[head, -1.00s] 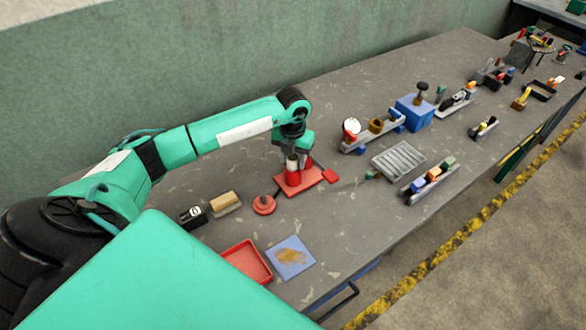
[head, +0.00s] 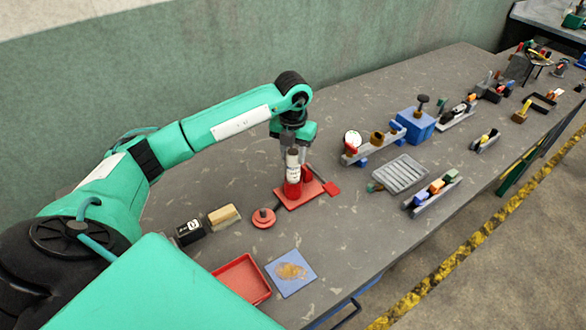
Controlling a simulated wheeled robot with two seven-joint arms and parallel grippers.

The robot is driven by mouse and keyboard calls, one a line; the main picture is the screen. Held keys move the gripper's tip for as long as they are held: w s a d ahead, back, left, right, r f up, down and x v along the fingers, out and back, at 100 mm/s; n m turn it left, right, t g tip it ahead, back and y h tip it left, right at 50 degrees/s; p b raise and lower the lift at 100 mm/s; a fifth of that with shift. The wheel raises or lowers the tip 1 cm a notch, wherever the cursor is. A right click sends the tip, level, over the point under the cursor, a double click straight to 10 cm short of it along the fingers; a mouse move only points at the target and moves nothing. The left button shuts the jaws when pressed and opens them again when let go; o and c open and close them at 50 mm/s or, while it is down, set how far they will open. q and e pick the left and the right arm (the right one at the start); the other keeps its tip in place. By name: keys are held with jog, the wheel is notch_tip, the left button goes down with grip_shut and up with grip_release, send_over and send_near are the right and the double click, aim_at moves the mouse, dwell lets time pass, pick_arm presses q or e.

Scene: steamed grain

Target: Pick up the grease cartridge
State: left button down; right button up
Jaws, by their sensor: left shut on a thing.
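The grease cartridge (head: 293,171) is a slim upright cylinder with a pale label. It stands at the red base (head: 297,199) on the table. My left gripper (head: 292,148) comes down from above and is shut on the upper part of the cartridge. The cartridge's lower end meets a red cylindrical part at the base; I cannot tell whether it is clear of it. My right gripper is not in view.
On the grey table (head: 340,225) are a red round knob piece (head: 264,218), a red tray (head: 243,279), a blue pad (head: 291,272) and a wooden-topped block (head: 223,216). A grey slatted plate (head: 400,173) and a blue box (head: 415,125) lie right. A wall stands behind.

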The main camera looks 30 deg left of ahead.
pick_arm(q)
notch_tip(320, 180, up, 13)
jog(key=b, duration=0.2)
jog(key=shift+r, duration=0.15)
